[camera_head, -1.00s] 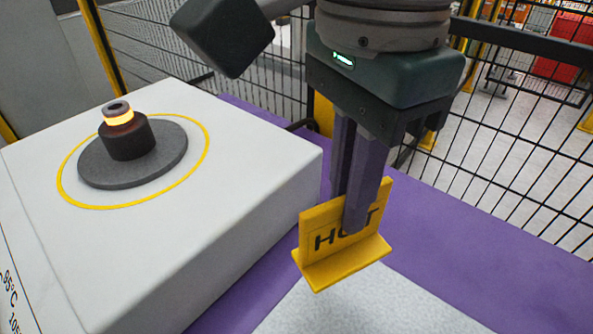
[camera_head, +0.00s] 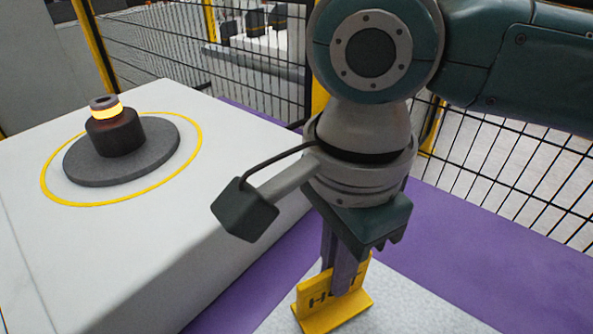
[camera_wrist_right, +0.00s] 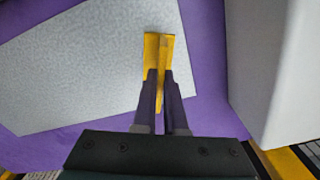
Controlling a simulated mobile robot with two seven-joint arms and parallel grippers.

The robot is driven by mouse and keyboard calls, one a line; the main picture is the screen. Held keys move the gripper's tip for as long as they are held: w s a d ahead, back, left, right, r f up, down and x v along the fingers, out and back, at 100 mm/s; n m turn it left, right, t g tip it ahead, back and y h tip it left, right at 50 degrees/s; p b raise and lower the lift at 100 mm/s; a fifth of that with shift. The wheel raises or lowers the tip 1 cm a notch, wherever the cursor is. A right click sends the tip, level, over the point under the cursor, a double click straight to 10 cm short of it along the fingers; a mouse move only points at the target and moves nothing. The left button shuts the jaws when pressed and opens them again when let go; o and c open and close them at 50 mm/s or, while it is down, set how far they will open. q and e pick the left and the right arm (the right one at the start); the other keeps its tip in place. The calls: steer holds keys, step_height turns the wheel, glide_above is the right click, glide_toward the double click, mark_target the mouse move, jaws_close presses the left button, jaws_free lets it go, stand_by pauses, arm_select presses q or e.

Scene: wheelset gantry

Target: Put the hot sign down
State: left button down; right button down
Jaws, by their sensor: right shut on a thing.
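The yellow hot sign (camera_head: 312,312) is upright, with its foot low over or on the pale speckled mat (camera_head: 408,309); I cannot tell whether it touches. My right gripper (camera_head: 345,285) points down and is shut on the sign's upright plate, hiding part of the lettering. In the right wrist view the sign (camera_wrist_right: 166,45) sits between the fingertips of the gripper (camera_wrist_right: 161,78), near the edge of the mat (camera_wrist_right: 70,65). My left gripper is not in view.
A white heater block (camera_head: 215,165) stands on the left, with a dark part with a glowing ring (camera_head: 115,130) on its round plate inside a yellow circle. The purple table top (camera_head: 480,240) is bare at right. A black mesh fence (camera_head: 530,150) stands behind.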

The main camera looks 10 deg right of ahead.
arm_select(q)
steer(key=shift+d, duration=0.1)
arm_select(e)
steer(key=c, duration=1)
jaws_free()
steer(key=shift+f, duration=0.1)
